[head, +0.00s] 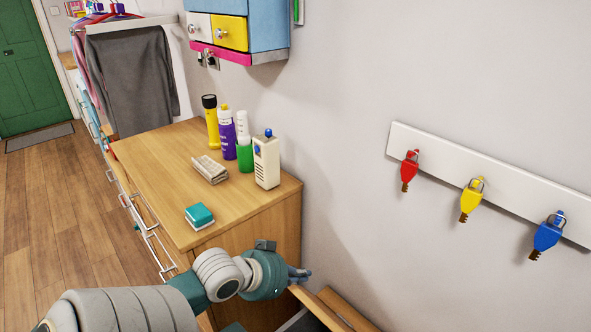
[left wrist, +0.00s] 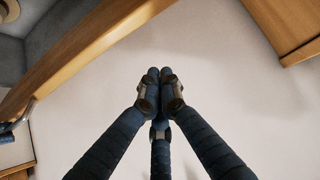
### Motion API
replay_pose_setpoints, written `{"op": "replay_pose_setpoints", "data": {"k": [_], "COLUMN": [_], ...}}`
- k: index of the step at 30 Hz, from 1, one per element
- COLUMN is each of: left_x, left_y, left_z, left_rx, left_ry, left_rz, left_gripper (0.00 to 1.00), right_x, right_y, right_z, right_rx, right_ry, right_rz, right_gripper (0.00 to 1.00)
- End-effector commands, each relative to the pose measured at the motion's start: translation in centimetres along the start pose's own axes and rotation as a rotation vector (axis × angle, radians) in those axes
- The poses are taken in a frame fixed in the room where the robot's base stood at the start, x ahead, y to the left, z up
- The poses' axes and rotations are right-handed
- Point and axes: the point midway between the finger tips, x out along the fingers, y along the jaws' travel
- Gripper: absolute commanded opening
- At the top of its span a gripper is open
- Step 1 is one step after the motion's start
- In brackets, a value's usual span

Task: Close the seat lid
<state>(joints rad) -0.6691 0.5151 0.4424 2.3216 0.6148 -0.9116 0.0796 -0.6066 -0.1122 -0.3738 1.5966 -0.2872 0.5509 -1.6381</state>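The wooden seat (head: 318,308) shows only in part at the bottom of the head view, beside the dresser. Two wooden edges stand there near the wall, with a grey space beside them; the lid seems raised, but most of it is cut off. My left gripper (head: 301,274) is just above these edges, near the wall. In the left wrist view my left gripper (left wrist: 160,75) has its dark blue fingers drawn together with nothing visible between them. A long wooden edge (left wrist: 95,52) with a grey interior runs past the fingertips, apart from them. My right gripper is out of view.
A wooden dresser (head: 150,160) stands left of the seat. A key rack (head: 500,184) hangs on the right wall.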

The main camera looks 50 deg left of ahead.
Motion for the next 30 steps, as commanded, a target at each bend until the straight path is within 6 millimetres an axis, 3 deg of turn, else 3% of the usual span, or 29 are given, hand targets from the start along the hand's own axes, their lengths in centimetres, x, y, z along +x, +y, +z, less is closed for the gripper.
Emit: {"op": "replay_pose_setpoints", "data": {"k": [3, 11, 14, 20, 30], "left_x": [2.6, 6.9, 6.1, 5.5, 5.3], "left_y": [0.0, 0.0, 0.0, 0.0, 0.0], "left_z": [-0.1, 0.0, 1.8, 3.5, 3.9], "left_rx": [-0.003, -0.002, -0.001, -0.001, 0.0], "left_ry": [0.002, 0.001, -0.005, -0.002, 0.0], "left_rz": [0.0, 0.0, 0.0, 0.0, -0.001], "left_gripper": [0.0, 0.0, 0.0, 0.0, 0.0], "right_x": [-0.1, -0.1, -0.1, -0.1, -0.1], "right_y": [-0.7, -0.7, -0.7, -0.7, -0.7], "right_z": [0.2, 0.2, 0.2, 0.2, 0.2], "right_rx": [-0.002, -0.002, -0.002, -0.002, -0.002], "right_ry": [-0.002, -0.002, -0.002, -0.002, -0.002], "right_rz": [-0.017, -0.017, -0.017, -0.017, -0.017], "right_gripper": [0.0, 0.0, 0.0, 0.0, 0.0]}}
